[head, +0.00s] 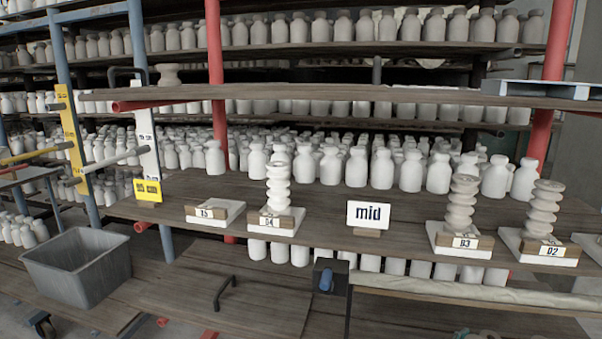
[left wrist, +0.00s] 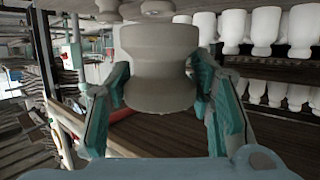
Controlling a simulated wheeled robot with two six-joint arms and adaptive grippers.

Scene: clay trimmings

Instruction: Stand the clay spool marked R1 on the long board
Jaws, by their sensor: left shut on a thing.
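In the left wrist view my left gripper (left wrist: 160,101) is shut on a pale grey clay spool (left wrist: 158,62), with a teal finger on each side of it. No R1 mark shows on its visible side. In the head view neither gripper shows. There, a small clay spool (head: 168,75) stands on the left end of an upper board (head: 330,95); its mark cannot be read.
Stacked ribbed clay pieces stand on white plates along the lower board's front: one left of the sign (head: 278,185), two right of it (head: 461,203) (head: 541,210). A plate with a block (head: 214,212) has no stack. White bottles crowd behind. A grey bin (head: 78,267) stands at left.

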